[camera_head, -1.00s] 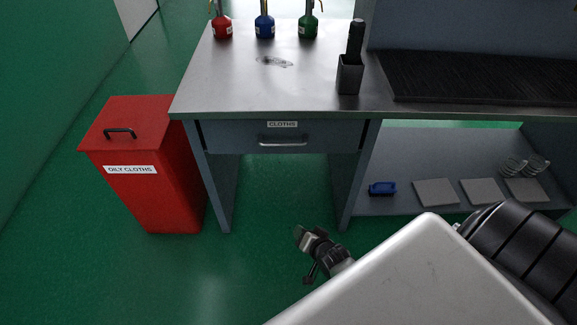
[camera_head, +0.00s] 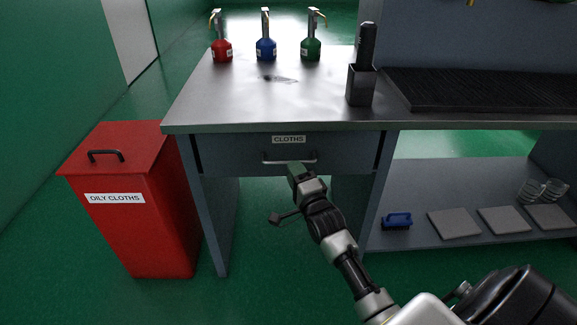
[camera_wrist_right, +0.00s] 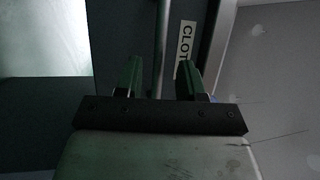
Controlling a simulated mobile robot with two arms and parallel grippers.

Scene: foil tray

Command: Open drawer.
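The drawer (camera_head: 228,157) is a blue-grey front labelled CLOTHS under the steel worktop, and it looks shut. Its bar handle (camera_head: 272,161) runs across the middle of the front. My right gripper (camera_head: 295,172) is at the handle's lower right side, covering a little of the drawer front. In the right wrist view my right gripper (camera_wrist_right: 160,72) shows two green fingers spread apart. The handle (camera_wrist_right: 162,40) lies in line with the gap between them, with space on both sides. Whether the bar is fully between the fingers is unclear. My left gripper is out of view.
A red OILY CLOTHS bin (camera_head: 135,205) stands left of the bench. The worktop (camera_head: 230,100) holds several coloured bottles and a dark holder (camera_head: 360,88). A lower shelf on the right carries a blue brush (camera_head: 397,220) and grey pads (camera_head: 455,224). The floor before the drawer is open.

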